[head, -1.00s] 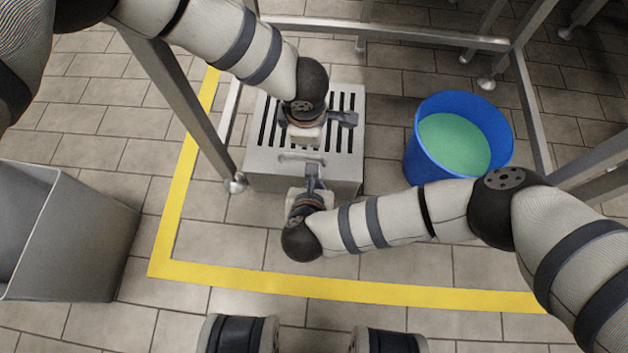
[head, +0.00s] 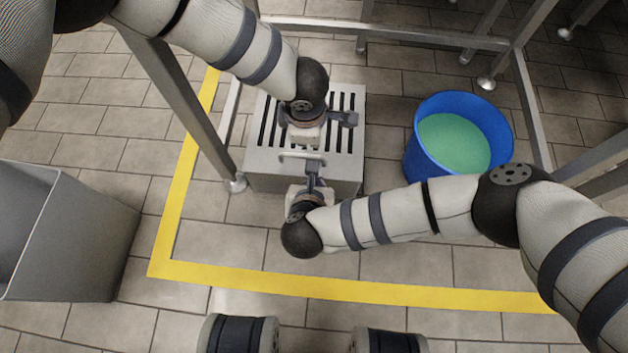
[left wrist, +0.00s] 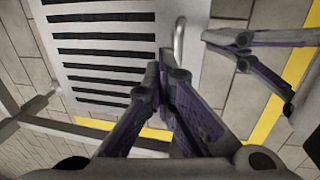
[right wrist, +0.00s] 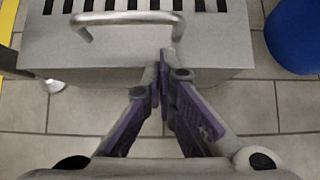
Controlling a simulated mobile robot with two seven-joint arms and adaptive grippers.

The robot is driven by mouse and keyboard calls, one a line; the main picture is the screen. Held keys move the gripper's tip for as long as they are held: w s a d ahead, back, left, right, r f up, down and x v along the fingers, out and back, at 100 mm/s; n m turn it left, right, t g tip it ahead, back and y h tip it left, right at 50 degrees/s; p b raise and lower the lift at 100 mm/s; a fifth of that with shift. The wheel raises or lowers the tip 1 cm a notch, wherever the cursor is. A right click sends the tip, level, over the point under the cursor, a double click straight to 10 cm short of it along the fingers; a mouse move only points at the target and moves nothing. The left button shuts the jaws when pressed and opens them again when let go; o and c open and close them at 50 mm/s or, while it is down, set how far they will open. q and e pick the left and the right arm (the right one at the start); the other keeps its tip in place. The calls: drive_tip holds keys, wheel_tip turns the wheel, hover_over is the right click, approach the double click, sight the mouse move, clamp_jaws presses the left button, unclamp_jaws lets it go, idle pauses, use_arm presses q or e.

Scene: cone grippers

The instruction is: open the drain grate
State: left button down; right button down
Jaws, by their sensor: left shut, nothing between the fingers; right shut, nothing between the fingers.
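The drain grate (head: 263,132) is a pale grey slotted plate forming the top of a grey box on the floor. It looks flat on the box. Its bar handle (head: 300,155) is at the near edge and also shows in the right wrist view (right wrist: 125,18). My left gripper (head: 351,119) is shut and empty above the right part of the slots; part of the grate is hidden under its wrist. My right gripper (head: 313,168) is shut and empty at the near side, by the handle's right end (right wrist: 180,30). I cannot tell whether it touches the handle.
A blue bucket (head: 418,165) with green contents stands to the right. A grey bin (head: 90,235) stands at the left. Metal frame legs (head: 190,105) rise beside the box. Yellow tape (head: 330,288) marks the tiled floor.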

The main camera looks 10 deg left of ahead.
use_arm(q)
drive_tip(key=c, duration=1.7)
unclamp_jaws()
